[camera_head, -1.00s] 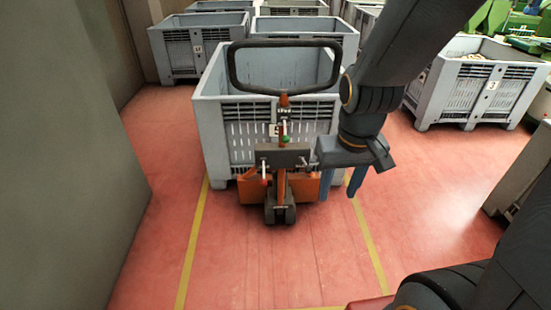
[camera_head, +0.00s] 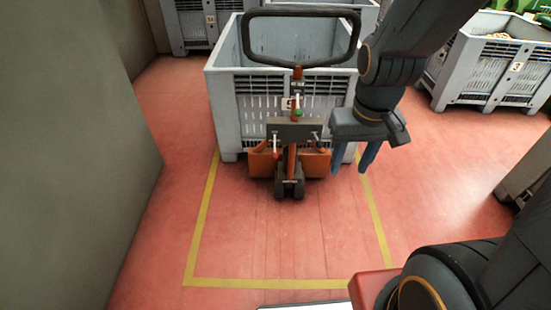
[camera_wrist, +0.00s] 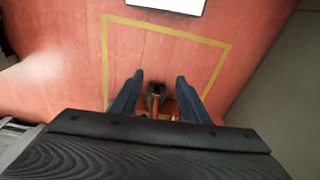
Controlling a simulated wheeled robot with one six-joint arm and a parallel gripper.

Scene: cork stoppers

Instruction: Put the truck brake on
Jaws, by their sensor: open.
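An orange pallet truck (camera_head: 317,164) stands in front of a grey crate, its black loop handle (camera_head: 301,64) upright. A dark cross bar (camera_head: 294,130) on its mast carries small levers: one with a red tip (camera_head: 276,153) at the left and one at the right (camera_head: 316,136). A green knob (camera_head: 298,113) sits above the bar. Which of these is the brake I cannot tell. My gripper (camera_head: 367,160) points down, open and empty, to the right of the mast. In the wrist view the truck (camera_wrist: 156,98) shows between my blue fingertips (camera_wrist: 160,76), farther off.
The grey crate (camera_head: 222,105) stands right behind the truck. Yellow lines (camera_head: 200,229) mark a bay on the clear red floor. A grey wall (camera_head: 65,150) closes the left side. Another crate (camera_head: 452,75) stands at the right.

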